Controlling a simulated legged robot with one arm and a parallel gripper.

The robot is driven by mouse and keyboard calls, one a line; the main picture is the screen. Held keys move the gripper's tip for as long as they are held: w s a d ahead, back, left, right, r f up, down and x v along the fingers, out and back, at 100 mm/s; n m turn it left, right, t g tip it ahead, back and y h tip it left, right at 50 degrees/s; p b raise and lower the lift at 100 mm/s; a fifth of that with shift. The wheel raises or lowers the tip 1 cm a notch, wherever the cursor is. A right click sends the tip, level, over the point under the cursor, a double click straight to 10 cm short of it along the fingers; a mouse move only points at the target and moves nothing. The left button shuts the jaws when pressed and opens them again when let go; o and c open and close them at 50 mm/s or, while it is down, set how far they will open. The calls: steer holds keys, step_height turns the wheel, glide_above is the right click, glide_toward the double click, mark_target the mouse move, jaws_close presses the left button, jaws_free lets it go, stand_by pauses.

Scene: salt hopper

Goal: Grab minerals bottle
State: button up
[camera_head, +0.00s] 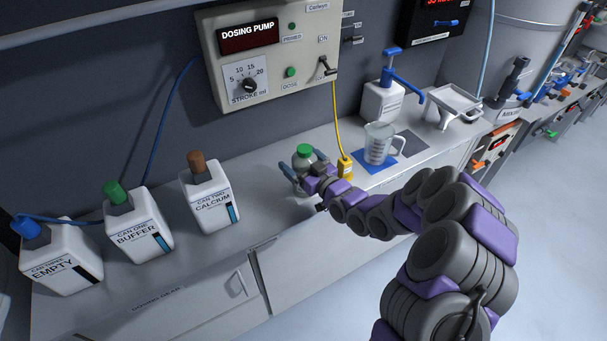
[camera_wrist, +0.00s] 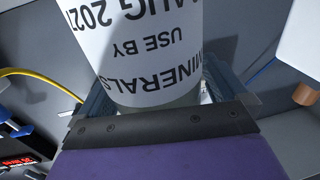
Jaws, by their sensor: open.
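The minerals bottle (camera_head: 304,160) has a green cap and stands on the counter below the dosing pump. In the wrist view its white label (camera_wrist: 140,45) fills the upper middle, upside down, reading "MINERALS", "USE BY" and "AUG 2027". My gripper (camera_head: 303,174) is at the bottle with a finger on either side of it. In the wrist view the fingers flank the bottle at left and right. The jaws are open around it. Whether a finger touches the bottle cannot be told. The bottle's lower part is partly hidden by my gripper.
Calcium can (camera_head: 209,197), buffer can (camera_head: 138,226) and empty can (camera_head: 58,257) stand to the left. The dosing pump panel (camera_head: 265,60) hangs above. Counter between calcium can and bottle is clear.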

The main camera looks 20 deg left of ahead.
steer(key=shift+w+a, duration=0.2)
steer(key=shift+a, duration=0.05)
steer(key=shift+d, duration=0.1)
steer(key=shift+d+r, duration=0.1)
steer(key=shift+d, duration=0.1)
steer(key=shift+c, duration=0.5)
steer(key=shift+a, duration=0.2)
steer(key=c, duration=1.3)
steer(key=shift+o, duration=0.2)
